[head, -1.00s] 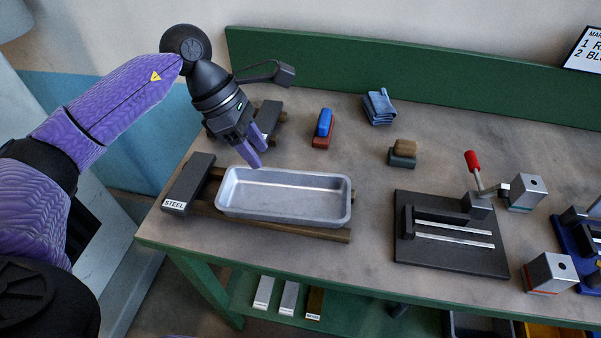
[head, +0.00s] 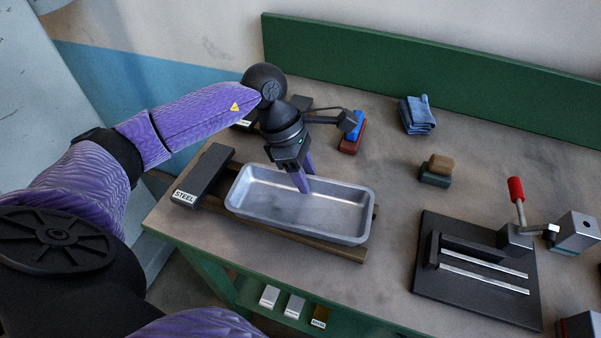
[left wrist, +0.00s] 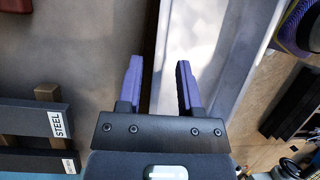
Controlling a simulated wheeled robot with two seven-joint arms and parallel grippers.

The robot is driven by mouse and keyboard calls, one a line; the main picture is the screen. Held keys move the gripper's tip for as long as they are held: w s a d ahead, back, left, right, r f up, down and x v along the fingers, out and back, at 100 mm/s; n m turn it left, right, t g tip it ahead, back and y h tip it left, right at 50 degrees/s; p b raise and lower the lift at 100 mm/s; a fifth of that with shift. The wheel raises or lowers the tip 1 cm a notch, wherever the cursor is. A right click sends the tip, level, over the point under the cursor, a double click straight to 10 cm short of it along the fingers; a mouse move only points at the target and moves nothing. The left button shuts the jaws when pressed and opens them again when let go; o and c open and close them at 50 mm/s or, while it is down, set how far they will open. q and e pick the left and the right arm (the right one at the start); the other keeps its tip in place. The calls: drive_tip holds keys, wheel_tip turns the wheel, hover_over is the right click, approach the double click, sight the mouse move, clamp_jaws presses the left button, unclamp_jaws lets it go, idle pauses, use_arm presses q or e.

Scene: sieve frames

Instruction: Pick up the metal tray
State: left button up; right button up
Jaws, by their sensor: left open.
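The metal tray (head: 318,212) is a shallow silver rectangular pan. It rests level across wooden rails beside a black block labelled STEEL (head: 203,177). My left gripper (head: 306,179) reaches down from above at the tray's far long wall, its purple fingers apart. In the left wrist view, the tray (left wrist: 208,50) fills the middle right, and its rim line runs between the two open fingers (left wrist: 159,85). Nothing is gripped. I cannot tell how far the fingertips are above or below the rim. My right gripper is not in view.
A black fixture with a red-handled lever (head: 516,190) is at right. A green backboard (head: 420,70) closes the rear.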

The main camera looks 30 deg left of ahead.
use_arm(q)
clamp_jaws()
idle(1.3)
